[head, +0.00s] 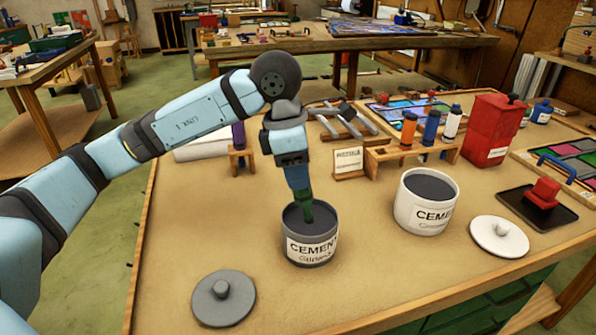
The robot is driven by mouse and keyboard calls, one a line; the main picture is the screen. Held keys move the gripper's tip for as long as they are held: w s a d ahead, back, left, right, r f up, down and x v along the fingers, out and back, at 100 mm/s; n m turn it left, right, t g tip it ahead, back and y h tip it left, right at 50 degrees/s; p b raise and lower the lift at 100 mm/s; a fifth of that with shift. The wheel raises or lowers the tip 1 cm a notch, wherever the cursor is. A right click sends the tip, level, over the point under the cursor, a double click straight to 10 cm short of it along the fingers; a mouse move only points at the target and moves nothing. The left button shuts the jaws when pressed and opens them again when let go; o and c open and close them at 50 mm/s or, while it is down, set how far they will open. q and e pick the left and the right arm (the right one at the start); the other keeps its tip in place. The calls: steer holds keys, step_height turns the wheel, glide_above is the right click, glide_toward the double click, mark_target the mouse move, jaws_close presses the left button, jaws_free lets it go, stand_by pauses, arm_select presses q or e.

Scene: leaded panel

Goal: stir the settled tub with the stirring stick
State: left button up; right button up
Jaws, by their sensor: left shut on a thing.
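A grey tub (312,250) labelled "CEMENT" stands open near the table's front, with dark grey paste inside. A white tub (424,212), also labelled "CEMENT", stands open to its right with similar paste. I cannot tell from the picture which one is settled. My left gripper (300,188) points down over the grey tub, shut on a dark green stick (306,211). The stick's lower end is inside the tub's mouth; how deep it reaches is hidden. My right gripper is not in view.
A grey lid (223,298) lies front left and a white lid (499,236) lies right of the white tub. Behind stand a wooden rack (384,160) with bottles, a small sign (348,162) and a red canister (490,130). A red block sits on a black tray (512,205).

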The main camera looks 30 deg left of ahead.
arm_select(q)
steer(key=shift+r, duration=0.1)
steer(key=shift+r+p, duration=2.2)
steer(key=shift+r, duration=1.4)
steer(key=shift+f, duration=0.15)
